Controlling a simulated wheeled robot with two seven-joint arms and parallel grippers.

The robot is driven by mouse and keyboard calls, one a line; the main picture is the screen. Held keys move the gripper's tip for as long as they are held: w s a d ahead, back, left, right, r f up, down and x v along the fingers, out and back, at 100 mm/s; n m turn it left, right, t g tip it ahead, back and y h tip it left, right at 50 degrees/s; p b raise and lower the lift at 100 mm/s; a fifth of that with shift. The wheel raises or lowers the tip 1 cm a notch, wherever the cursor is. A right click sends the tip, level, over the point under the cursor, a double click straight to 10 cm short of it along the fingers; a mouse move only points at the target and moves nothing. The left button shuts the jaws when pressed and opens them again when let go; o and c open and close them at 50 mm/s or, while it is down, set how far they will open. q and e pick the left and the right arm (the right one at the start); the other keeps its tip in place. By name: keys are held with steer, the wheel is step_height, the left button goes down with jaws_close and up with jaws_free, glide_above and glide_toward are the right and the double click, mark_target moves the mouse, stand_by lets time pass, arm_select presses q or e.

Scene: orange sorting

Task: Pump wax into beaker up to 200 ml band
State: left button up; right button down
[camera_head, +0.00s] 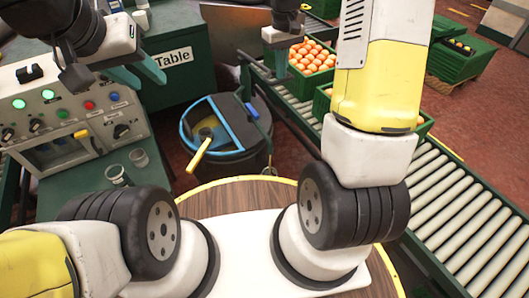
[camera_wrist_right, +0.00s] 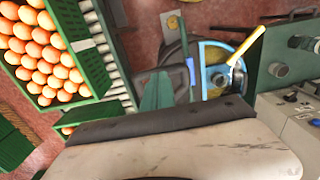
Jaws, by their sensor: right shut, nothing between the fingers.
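A dark drum (camera_head: 232,160) with a blue rim and a yellow handle (camera_head: 199,155) stands at the centre of the head view. The drum (camera_wrist_right: 210,85) and handle (camera_wrist_right: 246,46) also show in the right wrist view. Two small grey cups, possibly beakers, stand left of the drum: a near one (camera_head: 115,175) and a far one (camera_head: 139,158). Their markings and contents are too small to read. My left gripper (camera_head: 138,72) is open and empty above the green table, up and left of the drum. My right gripper (camera_head: 282,62) is shut and empty, up and right of the drum.
A control panel (camera_head: 70,118) with lit buttons stands at the left. A green table (camera_head: 180,80) labelled "Table" is behind. Green crates of oranges (camera_head: 308,60) and a roller conveyor (camera_head: 450,215) lie right. A round wooden top (camera_head: 245,193) is in front.

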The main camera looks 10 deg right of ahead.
step_height(320, 180, down, 11)
step_height(320, 180, up, 16)
steer(key=shift+f, duration=0.1)
stand_by(0.6)
stand_by(2.6)
stand_by(0.4)
step_height(320, 180, down, 16)
step_height(320, 180, up, 16)
steer(key=shift+r, duration=0.15)
stand_by(0.8)
